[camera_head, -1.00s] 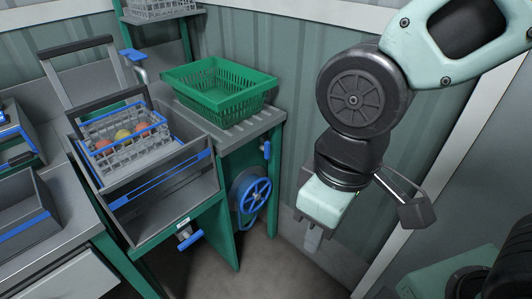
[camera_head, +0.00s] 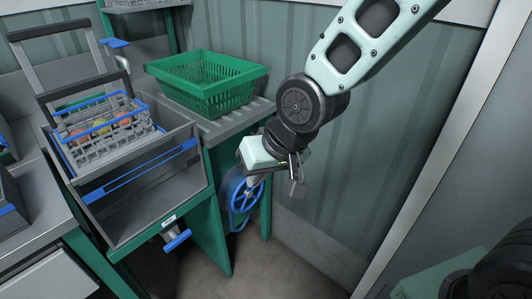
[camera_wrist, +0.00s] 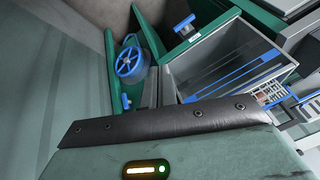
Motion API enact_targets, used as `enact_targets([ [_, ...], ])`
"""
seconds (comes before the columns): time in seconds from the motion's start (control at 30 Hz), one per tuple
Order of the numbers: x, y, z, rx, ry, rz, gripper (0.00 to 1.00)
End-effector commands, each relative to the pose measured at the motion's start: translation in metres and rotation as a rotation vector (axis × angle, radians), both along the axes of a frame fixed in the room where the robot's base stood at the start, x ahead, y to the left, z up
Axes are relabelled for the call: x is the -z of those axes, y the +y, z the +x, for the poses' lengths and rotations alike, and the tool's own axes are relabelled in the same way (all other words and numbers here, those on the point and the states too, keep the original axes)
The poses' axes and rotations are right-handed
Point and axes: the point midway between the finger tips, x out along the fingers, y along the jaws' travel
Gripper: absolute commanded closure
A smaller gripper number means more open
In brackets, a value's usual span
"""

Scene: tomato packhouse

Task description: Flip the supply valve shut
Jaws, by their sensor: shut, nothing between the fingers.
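A blue lever handle (camera_head: 177,241) sits on a pipe stub below a small white label at the front of the green stand. It also shows in the wrist view (camera_wrist: 184,23). A blue handwheel (camera_head: 237,203) is on the stand's right side, also in the wrist view (camera_wrist: 129,61). A small blue handle (camera_wrist: 125,101) shows on the stand's side in the wrist view; my arm hides it in the head view. I cannot tell which is the supply valve. My gripper (camera_head: 252,182) is shut and empty, pointing down in front of the handwheel; contact is unclear.
A green crate (camera_head: 190,93) stands on the slatted top. A grey open bin (camera_head: 118,222) holds a wire basket (camera_head: 93,158) with tomatoes. Another blue-handled tap (camera_head: 115,43) stands behind. The wall is close at right; the floor before the stand is clear.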

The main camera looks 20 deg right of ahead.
Motion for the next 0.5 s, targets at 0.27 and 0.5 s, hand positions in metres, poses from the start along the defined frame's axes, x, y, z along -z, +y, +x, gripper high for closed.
enact_targets([
  [0.27,0.094,-0.012,0.132,0.404,-0.173,0.391,1.0],
  [0.5,0.153,-0.06,0.221,0.715,-0.315,0.795,1.0],
])
